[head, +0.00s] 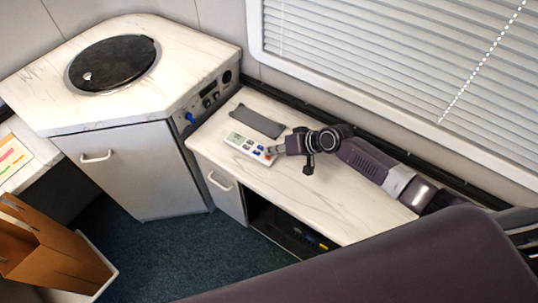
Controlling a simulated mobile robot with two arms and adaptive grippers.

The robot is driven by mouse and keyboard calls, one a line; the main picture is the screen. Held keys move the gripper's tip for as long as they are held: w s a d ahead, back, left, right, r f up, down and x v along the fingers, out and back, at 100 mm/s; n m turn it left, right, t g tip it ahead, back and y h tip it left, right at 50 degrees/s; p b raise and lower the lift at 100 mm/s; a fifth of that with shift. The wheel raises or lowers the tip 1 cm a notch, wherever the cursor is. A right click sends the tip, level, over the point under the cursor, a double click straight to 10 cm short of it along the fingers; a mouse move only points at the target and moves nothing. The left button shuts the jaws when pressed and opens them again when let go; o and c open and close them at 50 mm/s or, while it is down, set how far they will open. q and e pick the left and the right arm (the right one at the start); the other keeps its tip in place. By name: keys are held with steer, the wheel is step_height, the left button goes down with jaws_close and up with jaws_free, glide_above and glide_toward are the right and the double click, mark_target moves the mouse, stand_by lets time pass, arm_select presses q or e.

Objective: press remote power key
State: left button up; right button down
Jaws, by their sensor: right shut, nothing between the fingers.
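The remote (243,142) is a small white unit with a greenish display at its upper left and dark, blue and red keys toward its right end. It lies on the white marbled counter by the window. My right gripper (270,151) is shut and empty, with its fingertips at the remote's right end, by the keys. I cannot tell whether the tips touch a key, and they hide part of that end. The key labels are too small to read. My left gripper is out of view.
A dark grey flat object (257,121) lies behind the remote. A taller cabinet (130,165) with a round black lid (113,62) stands at left. White blinds (400,60) cover the window behind the counter (310,207). A brown box (60,250) is at lower left.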

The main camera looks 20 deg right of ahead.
mark_target(271, 156)
steer(key=shift+f, duration=0.35)
stand_by(0.5)
steer(key=shift+r+p, duration=0.45)
steer(key=shift+r, duration=0.35)
step_height(271, 156, up, 5)
steer(key=p, duration=0.4)
steer(key=shift+r+p, duration=0.1)
steer(key=shift+p, duration=0.25)
